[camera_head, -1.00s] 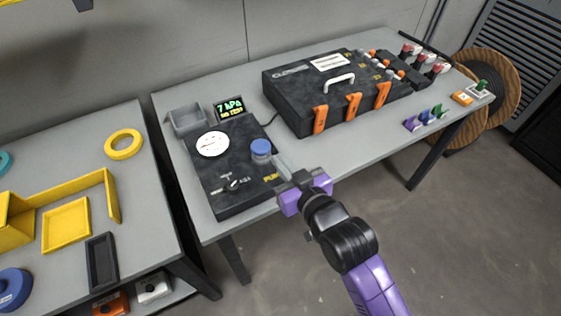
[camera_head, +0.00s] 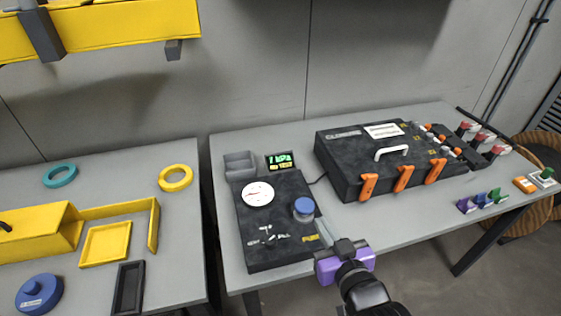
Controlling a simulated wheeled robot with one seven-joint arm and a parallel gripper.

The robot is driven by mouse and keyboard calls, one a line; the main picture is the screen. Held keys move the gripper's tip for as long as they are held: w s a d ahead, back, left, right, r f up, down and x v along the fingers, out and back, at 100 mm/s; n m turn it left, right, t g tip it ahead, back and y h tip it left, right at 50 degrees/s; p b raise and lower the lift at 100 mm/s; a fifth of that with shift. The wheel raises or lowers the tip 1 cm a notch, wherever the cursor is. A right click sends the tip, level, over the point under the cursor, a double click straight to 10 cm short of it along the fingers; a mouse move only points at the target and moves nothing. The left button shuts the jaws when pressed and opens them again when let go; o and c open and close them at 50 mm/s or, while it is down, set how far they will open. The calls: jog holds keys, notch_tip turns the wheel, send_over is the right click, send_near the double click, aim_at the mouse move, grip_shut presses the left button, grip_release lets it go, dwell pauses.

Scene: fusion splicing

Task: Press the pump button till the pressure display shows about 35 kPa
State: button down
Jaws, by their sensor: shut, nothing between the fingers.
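The black pump box (camera_head: 262,238) lies on the grey right-hand table. Its blue round pump button (camera_head: 304,208) stands at the box's right side, near the front. The small pressure display (camera_head: 280,161) at the back of the box reads "1 kPa" in green, with a yellow line under it. A white round dial (camera_head: 258,194) sits left of the button. My gripper (camera_head: 324,227) is shut and empty, its fingertips just in front of and to the right of the button. Whether they touch the button I cannot tell.
A grey open bin (camera_head: 239,166) stands behind the pump box. A large black case (camera_head: 343,165) with orange latches is to the right. Small coloured parts (camera_head: 482,200) lie farther right. A yellow beam (camera_head: 110,28) hangs above.

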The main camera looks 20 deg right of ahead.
dwell(0.4)
notch_tip(320, 180, up, 2)
jog(key=shift+r+p, duration=0.25)
jog(key=shift+p, duration=1)
jog(key=shift+w, duration=0.15)
jog(key=p, duration=0.1)
send_over(307, 210)
jog(key=shift+s+f, duration=0.25)
jog(key=shift+f, duration=0.85)
jog(key=shift+w+f+p, duration=0.2)
jog(key=shift+f+p, duration=0.15)
jog(key=shift+f, duration=1.8)
